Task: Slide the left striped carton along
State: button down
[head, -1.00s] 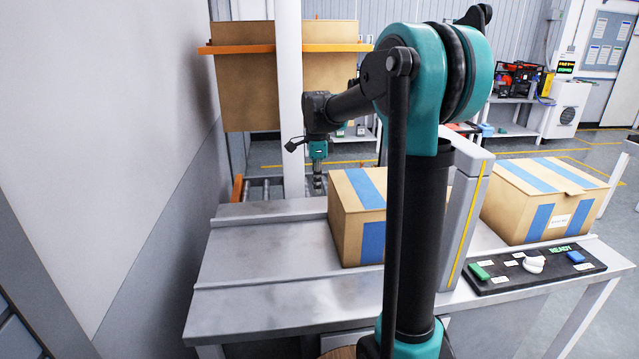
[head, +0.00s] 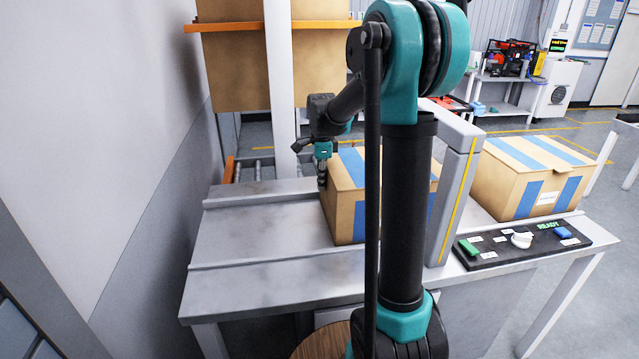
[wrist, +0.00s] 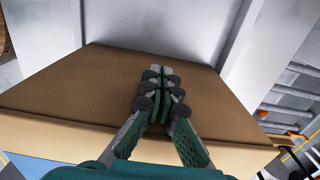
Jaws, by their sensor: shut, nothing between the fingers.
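The left striped carton (head: 345,208), tan with blue tape bands, stands upright on the grey metal table, partly hidden behind my arm in the head view. My gripper (head: 322,182) is lowered at its left side, fingers pointing down. In the wrist view the shut, empty fingers (wrist: 160,87) show in front of a broad plain brown face of the carton (wrist: 80,90). I cannot tell whether the fingertips touch it.
The table (head: 250,235) is clear left of the carton. A grey post with a yellow stripe (head: 455,195) separates it from a second striped carton (head: 510,180). A control panel (head: 520,242) reads READY. A white post (head: 279,90) and roller conveyor (head: 255,168) are behind.

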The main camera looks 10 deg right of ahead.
jog(key=d, duration=1.8)
jog(key=shift+s+d, duration=0.1)
jog(key=shift+d, duration=0.15)
jog(key=shift+a, duration=0.1)
